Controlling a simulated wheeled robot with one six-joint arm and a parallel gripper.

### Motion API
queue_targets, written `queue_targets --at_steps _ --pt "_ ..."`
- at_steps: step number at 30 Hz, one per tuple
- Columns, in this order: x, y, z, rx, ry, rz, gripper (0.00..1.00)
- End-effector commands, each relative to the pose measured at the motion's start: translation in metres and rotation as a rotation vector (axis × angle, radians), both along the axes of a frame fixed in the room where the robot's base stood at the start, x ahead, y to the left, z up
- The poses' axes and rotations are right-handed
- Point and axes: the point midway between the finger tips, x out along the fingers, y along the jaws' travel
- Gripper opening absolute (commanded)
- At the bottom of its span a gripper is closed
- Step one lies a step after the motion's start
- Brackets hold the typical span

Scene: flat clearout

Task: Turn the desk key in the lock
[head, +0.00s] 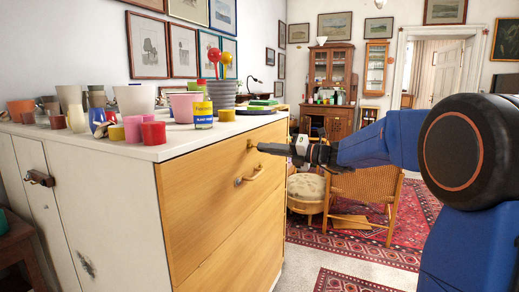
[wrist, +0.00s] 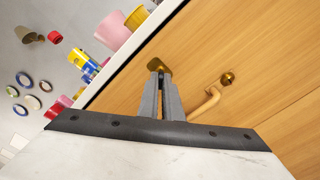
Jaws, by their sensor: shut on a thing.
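My gripper (head: 262,147) reaches from the right to the front of the top wooden drawer (head: 205,182). In the wrist view my gripper (wrist: 157,74) has its fingers close together at the desk key (wrist: 158,66), a small brass piece on the drawer front just below the white top edge. The gripper is shut on this key. In the head view the key (head: 250,145) is a small brass spot at the fingertips. The fingers hide part of the key, and the lock behind it cannot be made out.
A curved drawer handle (head: 249,175) with a brass mount sits just below my gripper. The white cabinet top (head: 160,150) is crowded with cups, pots, a yellow-and-blue can (head: 203,113) and tape rolls. A wicker chair (head: 365,190) stands behind my arm.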

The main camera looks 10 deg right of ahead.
Motion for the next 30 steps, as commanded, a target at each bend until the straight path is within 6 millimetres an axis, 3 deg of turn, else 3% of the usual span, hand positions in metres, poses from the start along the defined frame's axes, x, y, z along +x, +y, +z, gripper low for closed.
queue_targets --at_steps 8,18,30 --pt "0.0002 0.0000 -0.0002 0.014 0.019 0.000 0.00" --pt "0.0000 0.0001 -0.0001 0.165 0.227 0.000 0.00" --pt "0.0000 0.0001 -0.0001 0.189 0.260 0.000 0.00"
